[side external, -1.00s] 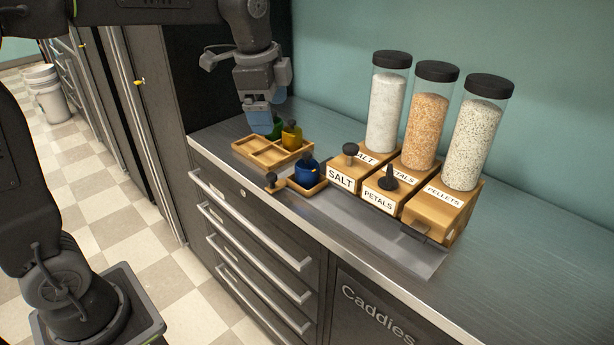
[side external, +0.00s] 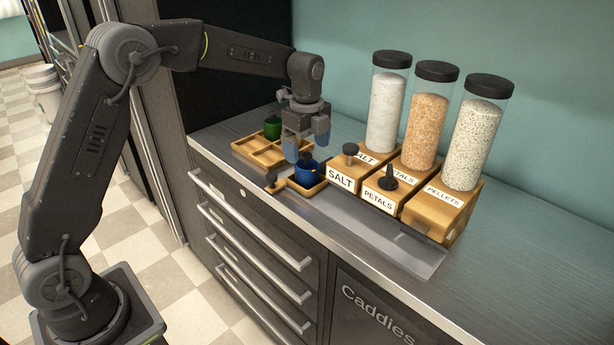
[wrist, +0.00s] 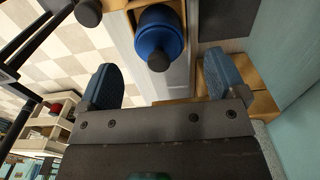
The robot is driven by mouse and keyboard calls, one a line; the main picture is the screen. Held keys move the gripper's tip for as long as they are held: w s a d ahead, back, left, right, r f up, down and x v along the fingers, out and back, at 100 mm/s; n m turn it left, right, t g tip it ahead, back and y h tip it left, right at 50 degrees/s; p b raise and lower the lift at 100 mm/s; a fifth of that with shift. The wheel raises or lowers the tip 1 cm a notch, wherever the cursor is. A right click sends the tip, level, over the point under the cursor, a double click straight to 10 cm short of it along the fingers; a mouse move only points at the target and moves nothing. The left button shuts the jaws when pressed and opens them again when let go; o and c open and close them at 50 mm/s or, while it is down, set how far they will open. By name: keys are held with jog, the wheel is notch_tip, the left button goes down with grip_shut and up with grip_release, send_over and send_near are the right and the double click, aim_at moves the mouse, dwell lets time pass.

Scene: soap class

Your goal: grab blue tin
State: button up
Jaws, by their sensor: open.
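The blue tin (side external: 308,173) has a dark knob on top and sits in a small wooden tray (side external: 291,187) on the counter. My gripper (side external: 299,155) is just above and slightly behind the tin in the side view, pointing down. In the wrist view the blue tin (wrist: 159,32) is at the top centre, beyond the two blue fingertips. My gripper (wrist: 164,82) is open there, with nothing between the fingers. The tin is apart from both fingers in the wrist view.
A wooden divided tray (side external: 252,150) holds a green tin (side external: 272,128) behind; the yellow tin is hidden by my gripper. Right of the blue tin stand wooden dispensers labelled SALT (side external: 341,179), PETALS (side external: 379,199) and PELLETS (side external: 440,205) with tall jars. A dark knob (side external: 271,178) is at the small tray's left.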

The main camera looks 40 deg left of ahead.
aim_at(307, 175)
jog(key=shift+s+d+f, duration=0.1)
jog(key=shift+f, duration=2.95)
jog(key=shift+c, duration=0.3)
jog(key=shift+r, duration=0.1)
jog(key=c, duration=1.1)
